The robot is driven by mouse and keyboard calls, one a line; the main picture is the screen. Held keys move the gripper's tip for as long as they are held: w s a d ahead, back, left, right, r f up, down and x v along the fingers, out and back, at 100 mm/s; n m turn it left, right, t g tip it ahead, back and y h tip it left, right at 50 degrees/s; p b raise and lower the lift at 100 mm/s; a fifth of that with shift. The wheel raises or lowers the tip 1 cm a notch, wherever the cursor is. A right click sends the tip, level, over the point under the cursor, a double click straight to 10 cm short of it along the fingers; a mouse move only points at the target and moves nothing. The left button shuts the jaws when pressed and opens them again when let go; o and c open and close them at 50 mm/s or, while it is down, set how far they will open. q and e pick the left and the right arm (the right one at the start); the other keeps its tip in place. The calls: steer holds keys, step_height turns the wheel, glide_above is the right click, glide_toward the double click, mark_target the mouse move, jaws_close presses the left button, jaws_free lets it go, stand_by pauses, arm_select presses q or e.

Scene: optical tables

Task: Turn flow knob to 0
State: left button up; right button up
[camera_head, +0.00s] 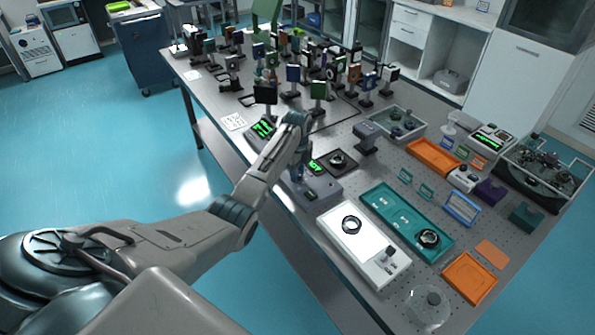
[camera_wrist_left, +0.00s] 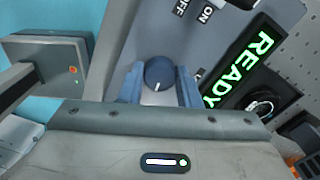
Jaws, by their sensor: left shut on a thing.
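In the left wrist view a dark blue round knob (camera_wrist_left: 158,72) with a short white pointer line stands on a grey panel (camera_wrist_left: 240,22). The pointer faces my wrist, toward the bottom of the picture. The two blue-grey fingers of my left gripper (camera_wrist_left: 160,88) stand on either side of the knob, shut on it. In the head view my left gripper (camera_head: 298,172) reaches down at a grey instrument (camera_head: 325,190) on the table's near edge. The knob is hidden there by the gripper. No scale numbers around it are readable. My right gripper does not show.
Labels ON and OFF and a green READY display (camera_wrist_left: 245,65) sit beside the knob. Another green display (camera_head: 262,128) stands left of my arm. Many optical mounts (camera_head: 318,92) crowd the far table. A white plate (camera_head: 362,245) and teal tray (camera_head: 405,222) lie right.

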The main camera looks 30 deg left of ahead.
arm_select(q)
steer(key=n+p, duration=0.2)
steer(key=n, duration=0.1)
steer(key=shift+r, duration=0.2)
steer(key=n+p, duration=0.2)
steer(key=n, duration=0.2)
steer(key=shift+n+p, duration=0.4)
steer(key=n+p, duration=0.1)
steer(key=n, duration=0.3)
steer(key=shift+w+p, duration=0.1)
steer(key=shift+p, duration=0.25)
steer(key=shift+n, duration=2.1)
steer(key=o, duration=1)
steer(key=shift+f, duration=0.1)
steer(key=shift+c, duration=0.2)
